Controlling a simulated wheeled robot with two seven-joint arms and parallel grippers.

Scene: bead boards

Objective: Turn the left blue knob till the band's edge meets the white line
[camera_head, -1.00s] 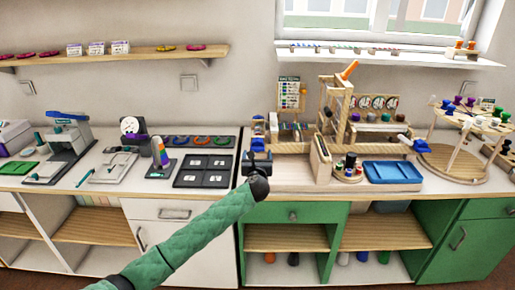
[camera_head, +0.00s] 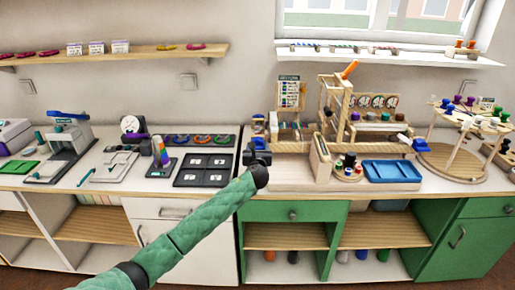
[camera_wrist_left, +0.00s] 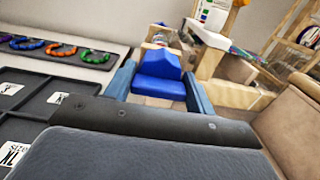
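The left blue knob (camera_head: 259,143) is at the left front end of the wooden bead frame (camera_head: 290,146). It also shows in the left wrist view (camera_wrist_left: 158,75), as a bright blue block. My left gripper (camera_head: 258,154) is at this knob. In the wrist view its two blue-grey fingers (camera_wrist_left: 160,88) stand apart, one on each side of the knob; I cannot tell whether they touch it. A second blue knob (camera_head: 420,145) is at the right end of the frame. I cannot make out the band's edge or the white line. My right gripper is not in view.
A blue tray (camera_head: 392,171) and a small round stand of spools (camera_head: 348,170) are right of the knob. A dark card tray (camera_head: 204,171) lies close to its left. A tall wooden upright (camera_head: 320,158) stands on the board.

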